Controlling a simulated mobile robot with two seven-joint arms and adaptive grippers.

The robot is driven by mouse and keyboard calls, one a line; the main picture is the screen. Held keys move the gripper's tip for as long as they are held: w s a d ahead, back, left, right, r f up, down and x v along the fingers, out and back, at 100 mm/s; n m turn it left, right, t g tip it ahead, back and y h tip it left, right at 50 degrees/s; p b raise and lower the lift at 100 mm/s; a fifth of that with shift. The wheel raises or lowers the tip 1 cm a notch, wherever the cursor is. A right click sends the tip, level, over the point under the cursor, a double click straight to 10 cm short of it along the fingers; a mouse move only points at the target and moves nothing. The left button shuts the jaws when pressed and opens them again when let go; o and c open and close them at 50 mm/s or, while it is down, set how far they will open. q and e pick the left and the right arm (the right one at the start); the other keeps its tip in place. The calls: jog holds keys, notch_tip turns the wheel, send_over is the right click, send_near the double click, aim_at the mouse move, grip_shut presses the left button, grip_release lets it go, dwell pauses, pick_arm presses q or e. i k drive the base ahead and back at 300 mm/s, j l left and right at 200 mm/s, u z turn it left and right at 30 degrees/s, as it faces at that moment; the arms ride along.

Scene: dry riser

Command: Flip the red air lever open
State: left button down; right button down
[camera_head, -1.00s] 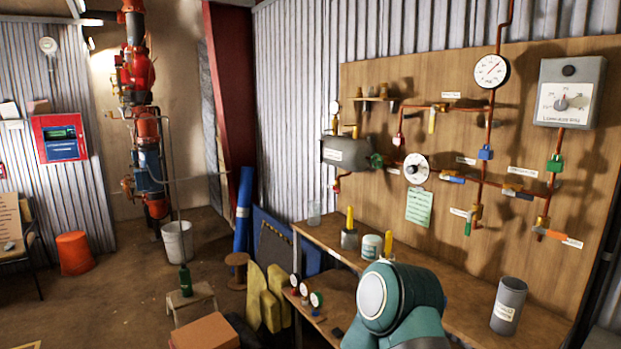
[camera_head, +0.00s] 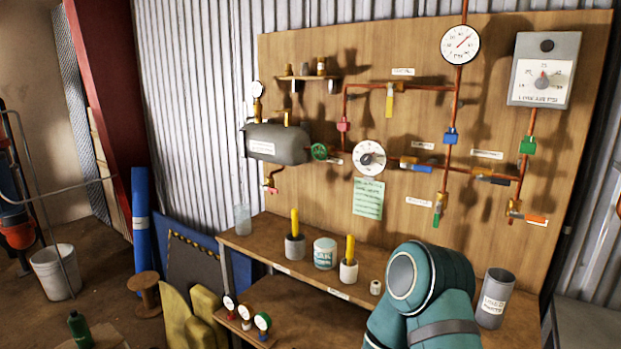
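A wooden board (camera_head: 320,60) with copper pipes, gauges and valves hangs on the corrugated wall. An orange-red lever (camera_head: 537,221) lies roughly level at the board's lower right, beside a brass valve (camera_head: 513,209). A small red fitting (camera_head: 343,126) sits on the left vertical pipe, and a red-handled tap (camera_head: 271,189) hangs below the grey tank (camera_head: 277,144). The labels are too small to read, so I cannot tell which red part is the air lever. My teal arm shows at the lower right, in front of the bench. Neither gripper is in view.
A wooden bench (camera_head: 262,233) below the board holds yellow-handled pots, a white-and-teal tub (camera_head: 325,253) and a grey cup (camera_head: 495,298). Blue, green and yellow levers share the pipework. A white bucket (camera_head: 56,272) and wooden spool (camera_head: 146,293) stand on the floor at left.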

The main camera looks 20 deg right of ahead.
aim_at(271, 189)
jog(key=i+j+z, duration=0.2)
jog(key=z, duration=0.25)
jog(key=i+j+z, duration=0.3)
jog(key=z, duration=0.2)
jog(key=i+j+z, duration=0.15)
jog(key=j+z, duration=0.3)
jog(key=i+j+z, duration=0.1)
jog(key=j+z, duration=0.85)
jog(key=j, duration=0.35)
